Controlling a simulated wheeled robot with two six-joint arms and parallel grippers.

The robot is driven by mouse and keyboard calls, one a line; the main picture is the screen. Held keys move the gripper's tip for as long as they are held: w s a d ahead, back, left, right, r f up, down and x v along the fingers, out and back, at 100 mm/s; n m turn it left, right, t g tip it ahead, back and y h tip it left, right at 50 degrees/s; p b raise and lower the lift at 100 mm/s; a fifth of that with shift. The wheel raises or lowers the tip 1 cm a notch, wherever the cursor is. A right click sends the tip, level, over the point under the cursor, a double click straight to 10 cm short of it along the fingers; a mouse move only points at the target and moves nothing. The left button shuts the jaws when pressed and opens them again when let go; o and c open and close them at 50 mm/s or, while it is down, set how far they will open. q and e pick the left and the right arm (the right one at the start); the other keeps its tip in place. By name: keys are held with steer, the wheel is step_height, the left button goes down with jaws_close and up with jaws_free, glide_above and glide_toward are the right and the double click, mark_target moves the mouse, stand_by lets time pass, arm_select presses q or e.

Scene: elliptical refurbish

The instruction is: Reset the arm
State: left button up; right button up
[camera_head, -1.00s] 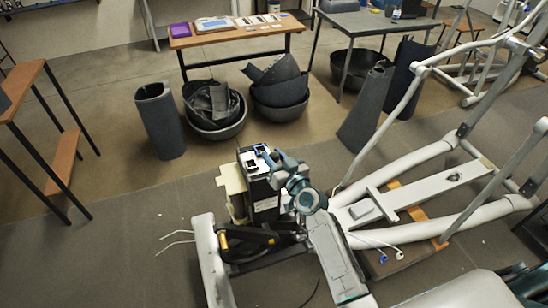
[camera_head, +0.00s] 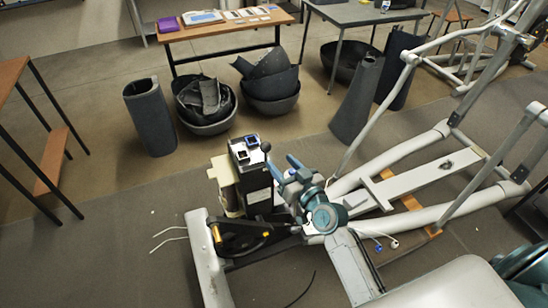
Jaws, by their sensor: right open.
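My right gripper (camera_head: 285,169) is teal and dark, at the end of my right arm (camera_head: 322,217) that reaches up from the lower middle. Its fingers are apart with nothing visible between them. It is just right of an upright black box (camera_head: 256,192) on the elliptical's frame (camera_head: 208,262). A small blue-rimmed square part (camera_head: 251,140) and a small dark part (camera_head: 241,156) sit on the box's light top. I cannot tell if a finger touches the box's side. My left gripper is not in view.
The elliptical's pale rails (camera_head: 436,165) spread to the right. Dark curved shells (camera_head: 151,118) and bowl-shaped covers (camera_head: 205,105) stand on the floor behind. A wooden table (camera_head: 228,29) holds papers. A brown-topped stand (camera_head: 12,73) is at left.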

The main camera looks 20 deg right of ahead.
steer(key=shift+v, duration=0.75)
steer(key=s+d+f+g+h+b, duration=0.1)
steer(key=s+d+f+g, duration=0.15)
steer(key=f, duration=1.05)
steer(key=s+d+f+g+h, duration=0.1)
steer(key=f+g, duration=0.2)
steer(key=f, duration=0.9)
steer(key=s+d+f+g+h, duration=0.1)
steer(key=s+f+g, duration=0.1)
steer(key=s+f, duration=0.45)
steer(key=s+d+f+g, duration=0.1)
steer(key=s+f, duration=0.3)
steer(key=f, duration=0.6)
steer(key=s+d+f+g, duration=0.1)
steer(key=s+f+g, duration=0.1)
steer(key=s+f, duration=0.4)
steer(key=s+d+f+g+h+b, duration=0.1)
steer(key=s+f+g, duration=0.2)
steer(key=s+f, duration=0.4)
steer(key=s+d+f+g, duration=0.1)
steer(key=s+f+g, duration=0.2)
steer(key=s, duration=1.7)
step_height(320, 180, down, 4)
steer(key=shift+d+h, duration=0.25)
steer(key=shift+h, duration=0.15)
